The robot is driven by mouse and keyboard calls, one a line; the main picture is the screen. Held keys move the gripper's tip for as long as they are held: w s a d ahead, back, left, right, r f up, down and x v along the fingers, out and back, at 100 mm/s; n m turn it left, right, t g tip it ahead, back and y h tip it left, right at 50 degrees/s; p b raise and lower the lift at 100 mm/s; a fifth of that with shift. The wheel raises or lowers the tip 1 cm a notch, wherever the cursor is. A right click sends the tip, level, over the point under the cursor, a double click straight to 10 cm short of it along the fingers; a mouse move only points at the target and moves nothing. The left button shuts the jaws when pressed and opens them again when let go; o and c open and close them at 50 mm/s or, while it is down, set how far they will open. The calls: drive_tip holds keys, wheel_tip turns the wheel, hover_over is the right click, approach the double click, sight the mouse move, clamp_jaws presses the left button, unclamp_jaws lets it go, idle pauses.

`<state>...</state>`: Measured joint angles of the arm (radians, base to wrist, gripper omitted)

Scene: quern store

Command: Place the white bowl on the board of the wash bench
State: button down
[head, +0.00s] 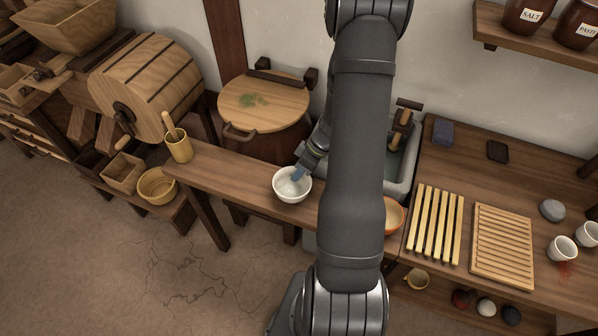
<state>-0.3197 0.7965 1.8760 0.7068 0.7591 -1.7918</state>
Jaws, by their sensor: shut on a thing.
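The white bowl (291,188) is upright over the narrow wooden plank (232,178) left of the sink; I cannot tell whether it touches the plank. My gripper (299,173) is shut on the bowl's far right rim, blue fingertips reaching down to it. The wash bench (470,185) is at the right, with a grey sink (406,170) at its left end, partly hidden by my arm. A ridged wooden board (503,246) lies on the bench, with a slatted rack (434,225) to its left.
A wooden cup with a stick (179,148) stands on the plank's left end. An orange-rimmed bowl (394,215) is partly behind my arm. A grey stone (552,210) and white cups (562,248) stand right of the board, near a red stain. A lidded tub (264,100) is behind the plank.

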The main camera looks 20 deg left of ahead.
drive_tip(key=shift+f, duration=0.1)
drive_tip(key=c, duration=1.5)
unclamp_jaws()
drive_tip(key=v, duration=1.2)
